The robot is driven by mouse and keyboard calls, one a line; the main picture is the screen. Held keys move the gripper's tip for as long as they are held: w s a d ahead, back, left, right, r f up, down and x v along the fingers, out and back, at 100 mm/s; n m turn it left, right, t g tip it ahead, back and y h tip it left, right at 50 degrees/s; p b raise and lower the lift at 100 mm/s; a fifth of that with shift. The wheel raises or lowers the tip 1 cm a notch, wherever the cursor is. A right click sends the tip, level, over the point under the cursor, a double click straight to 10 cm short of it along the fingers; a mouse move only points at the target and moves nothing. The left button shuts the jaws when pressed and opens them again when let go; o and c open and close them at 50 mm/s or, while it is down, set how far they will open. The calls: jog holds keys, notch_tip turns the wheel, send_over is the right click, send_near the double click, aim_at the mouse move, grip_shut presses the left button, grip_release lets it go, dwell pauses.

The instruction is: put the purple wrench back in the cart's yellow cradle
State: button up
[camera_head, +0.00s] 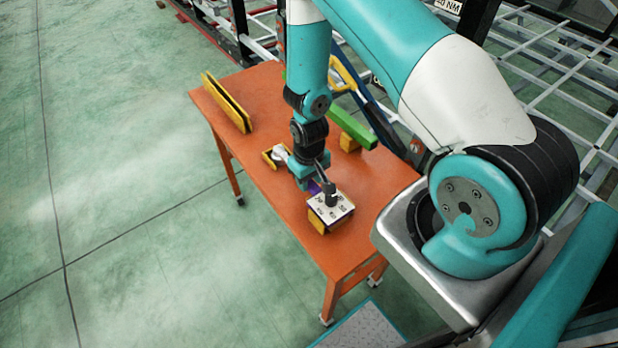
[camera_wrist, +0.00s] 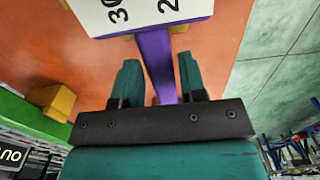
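The purple wrench's straight handle (camera_wrist: 156,62) runs between my gripper's two teal fingers (camera_wrist: 160,82) in the wrist view, with a gap on the left side. It reaches a purple-edged box with a white numbered top (camera_wrist: 140,12). In the head view, the handle (camera_head: 316,187) shows only as a small purple piece beside my gripper (camera_head: 312,182); the rest is hidden. Several yellow holders are on the orange cart (camera_head: 285,215): a small one (camera_head: 268,158) beside a grey item, and a long upright one (camera_head: 227,103). I cannot tell which is the wrench's cradle.
The numbered box (camera_head: 331,210) with a dark post stands on the cart's near part, with yellow at its lower side (camera_head: 316,222). A green bar (camera_head: 353,128) lies on a yellow block (camera_head: 349,143). Chassis rails stand behind. Green floor (camera_head: 110,200) at left is clear.

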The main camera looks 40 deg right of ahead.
jog(key=shift+o, duration=0.9)
jog(key=shift+r, duration=0.1)
jog(key=shift+r+p, duration=0.25)
jog(key=shift+p, duration=0.05)
jog(key=s+a+r+n+y+b, duration=0.1)
jog(key=a+r, duration=0.2)
jog(key=r, duration=0.7)
jog(key=a+r+b, duration=0.1)
jog(key=a+r, duration=0.2)
jog(key=r, duration=0.8)
jog(key=s+a+r+n+y, duration=0.1)
jog(key=s+a+r+n, duration=0.2)
jog(key=s+a+r, duration=0.2)
jog(key=s+a+r+n+y, duration=0.2)
jog(key=s+a+r, duration=0.3)
jog(key=s+r, duration=0.5)
jog(key=shift+s+r+n, duration=0.4)
jog(key=shift+s+n, duration=0.05)
jog(key=shift+n, duration=0.05)
